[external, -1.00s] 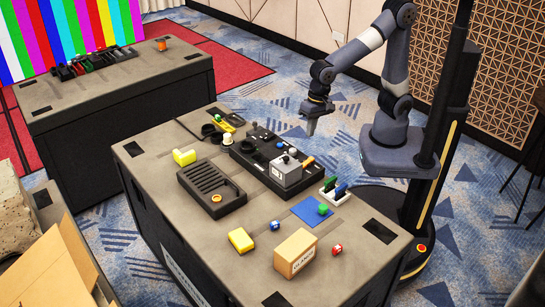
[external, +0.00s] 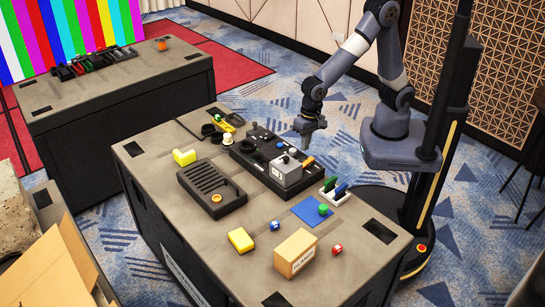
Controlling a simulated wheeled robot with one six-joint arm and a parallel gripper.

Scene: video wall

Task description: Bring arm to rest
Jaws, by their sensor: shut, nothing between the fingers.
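My gripper (external: 309,138) hangs in the air at the end of my arm, pointing down. In the picture it sits just above and right of the black panel (external: 248,160) on the table, near the table's back right edge. Its fingers are shut with nothing between them. My arm (external: 347,60) is bent, rising from its mount (external: 399,150) at the column and reaching down to the left. The gripper appears apart from the things on the table, though its exact height is hard to tell.
The table (external: 160,220) carries a grey box (external: 288,170), a dark slotted tray (external: 203,190), a blue mat (external: 311,211), a cardboard box (external: 295,253), a yellow block (external: 241,240) and small cubes. A second table (external: 120,95) stands behind at left. Carpet (external: 260,103) is clear between them.

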